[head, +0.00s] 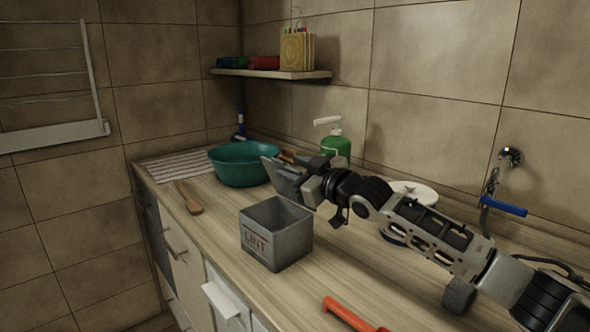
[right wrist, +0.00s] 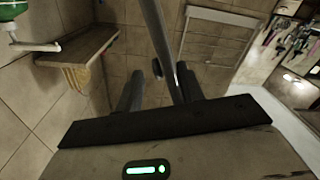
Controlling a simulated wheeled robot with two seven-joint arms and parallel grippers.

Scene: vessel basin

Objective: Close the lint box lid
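The grey lint box (head: 262,245), marked LINT on its front, stands on the wooden counter with its top open. A grey panel (head: 284,181), which looks like its raised lid, leans up at the box's back edge, partly hidden by my right gripper. My right gripper (head: 303,178) is at this panel, above the back of the box. In the right wrist view a thin dark edge (right wrist: 160,45), probably the lid seen edge-on, runs between my two spread fingers (right wrist: 158,88). Whether a finger touches it I cannot tell. My left gripper is not in view.
A teal basin (head: 240,172) stands behind the box, with a wooden spoon (head: 188,198) to the left. A green pump bottle (head: 336,147) and a white plate (head: 415,192) are behind my right arm. A red-orange handled thing (head: 345,314) lies at the front. A shelf (head: 270,73) hangs above.

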